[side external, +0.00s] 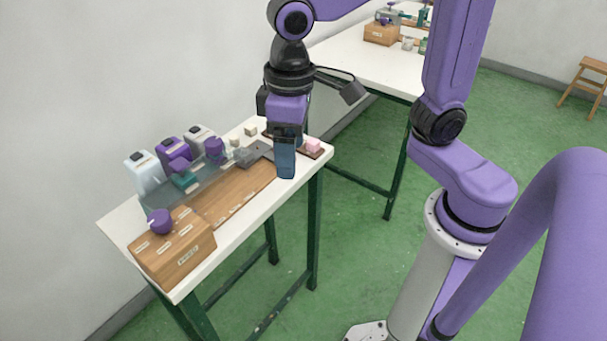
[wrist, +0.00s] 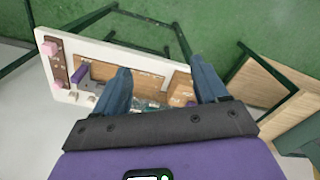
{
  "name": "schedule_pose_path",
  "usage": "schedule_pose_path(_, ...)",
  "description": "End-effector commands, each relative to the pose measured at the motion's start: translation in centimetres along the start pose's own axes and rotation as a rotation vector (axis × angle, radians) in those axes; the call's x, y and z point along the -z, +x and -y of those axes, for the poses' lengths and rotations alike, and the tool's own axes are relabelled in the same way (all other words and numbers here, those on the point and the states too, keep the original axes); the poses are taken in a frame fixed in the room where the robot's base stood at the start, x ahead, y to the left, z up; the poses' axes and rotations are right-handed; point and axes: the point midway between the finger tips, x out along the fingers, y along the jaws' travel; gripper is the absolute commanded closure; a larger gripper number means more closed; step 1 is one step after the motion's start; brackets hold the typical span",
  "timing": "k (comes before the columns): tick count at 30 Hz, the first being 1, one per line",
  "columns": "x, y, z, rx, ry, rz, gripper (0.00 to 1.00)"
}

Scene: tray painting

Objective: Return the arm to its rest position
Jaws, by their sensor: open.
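My gripper (side external: 285,160) hangs with its dark blue fingers pointing down, above or in front of the right end of the white work table (side external: 310,172). In the wrist view my gripper (wrist: 162,82) shows two fingers spread well apart, with nothing held between them. The table's wooden board (wrist: 150,75) and a wooden box (wrist: 181,91) lie beyond the fingers. A pink block (side external: 313,145) sits on a dark brown strip (side external: 318,154) just right of the fingers. I cannot tell the exact height of the fingertips over the table.
A wooden box (side external: 172,256) with a purple knob (side external: 160,221) stands at the table's near left end. Several containers, including a pale one (side external: 144,174) and a purple one (side external: 173,153), line the wall side. A second table (side external: 365,58) stands behind. Green floor lies open between tables.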

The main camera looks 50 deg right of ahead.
Motion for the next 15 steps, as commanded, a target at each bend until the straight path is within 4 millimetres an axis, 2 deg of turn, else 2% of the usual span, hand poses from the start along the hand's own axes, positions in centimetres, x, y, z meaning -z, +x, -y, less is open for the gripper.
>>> schedule_pose_path(1, -1.9, 0.3, -0.6, 0.000, -0.060, 0.000, 0.27)
schedule_pose_path(9, -10.6, 2.6, -3.1, 0.004, -0.397, -0.004, 0.27)
schedule_pose_path(12, -13.1, 3.3, -3.8, 0.005, -0.495, -0.005, 0.27)
schedule_pose_path(15, -14.8, 3.8, -4.2, 0.006, -0.561, -0.007, 0.27)
